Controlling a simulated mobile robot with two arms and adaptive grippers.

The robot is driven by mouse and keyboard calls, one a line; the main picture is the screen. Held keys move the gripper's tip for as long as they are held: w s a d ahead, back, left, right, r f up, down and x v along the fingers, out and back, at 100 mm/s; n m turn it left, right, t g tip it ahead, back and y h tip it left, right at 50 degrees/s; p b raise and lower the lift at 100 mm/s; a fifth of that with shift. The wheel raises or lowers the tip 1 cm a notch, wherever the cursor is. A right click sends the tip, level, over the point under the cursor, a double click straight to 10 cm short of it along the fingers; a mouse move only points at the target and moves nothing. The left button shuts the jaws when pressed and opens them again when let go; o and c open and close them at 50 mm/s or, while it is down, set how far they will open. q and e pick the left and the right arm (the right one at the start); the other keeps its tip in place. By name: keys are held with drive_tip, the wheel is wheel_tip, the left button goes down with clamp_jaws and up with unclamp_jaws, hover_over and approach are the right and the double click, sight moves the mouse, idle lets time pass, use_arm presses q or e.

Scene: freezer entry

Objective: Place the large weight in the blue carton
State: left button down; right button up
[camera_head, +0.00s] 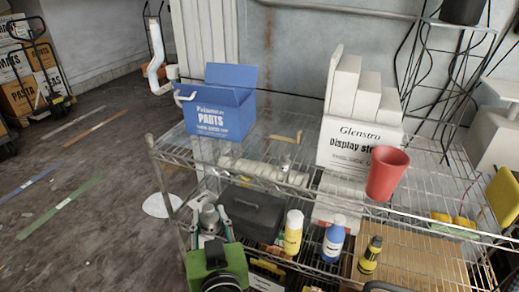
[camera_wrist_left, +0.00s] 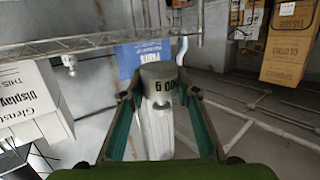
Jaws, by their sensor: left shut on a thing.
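The large weight (camera_wrist_left: 160,75) is a grey metal cylinder with a knob-like neck and dark digits on its end. My left gripper (camera_wrist_left: 158,96) is shut on it, with a finger on each side. In the head view the weight (camera_head: 209,216) and left gripper (camera_head: 210,228) are at the lower left, in front of the wire rack and below its top shelf level in the picture. The blue carton (camera_head: 222,122) stands on the left end of the top shelf with its flaps up. Its inside is hidden. It also shows behind the weight in the left wrist view (camera_wrist_left: 128,60). My right gripper is not seen.
The wire rack (camera_head: 165,157) has a front rail between my left gripper and the carton. A white display box (camera_head: 350,150) and red cup (camera_head: 387,173) stand to the right. A black case (camera_head: 252,212) and bottles (camera_head: 293,232) are below. Open floor lies left.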

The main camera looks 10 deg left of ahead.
use_arm(q)
drive_tip(key=w+d+r+m+t+h, duration=0.1)
drive_tip(key=w+r+m+h, duration=0.1)
drive_tip(key=w+r, duration=0.9)
drive_tip(key=w+h, duration=0.1)
drive_tip(key=w, duration=0.2)
drive_tip(key=shift+d+r+m+t+h, duration=0.25)
drive_tip(key=shift+r+m+t+h, duration=0.05)
drive_tip(key=shift+r+h, duration=0.1)
drive_tip(key=shift+w, duration=0.1)
drive_tip(key=p, duration=0.1)
hover_over(252, 160)
drive_tip(key=s, duration=0.2)
drive_tip(key=f, duration=0.8)
drive_tip(key=shift+w+f, duration=0.1)
drive_tip(key=shift+w, duration=0.1)
drive_tip(key=shift+w+f, duration=0.3)
drive_tip(key=shift+f, duration=0.1)
drive_tip(key=f, duration=0.1)
drive_tip(key=w+f, duration=0.1)
drive_tip(key=f, duration=0.1)
drive_tip(key=shift+f+p, duration=0.3)
drive_tip(key=shift+p, duration=0.05)
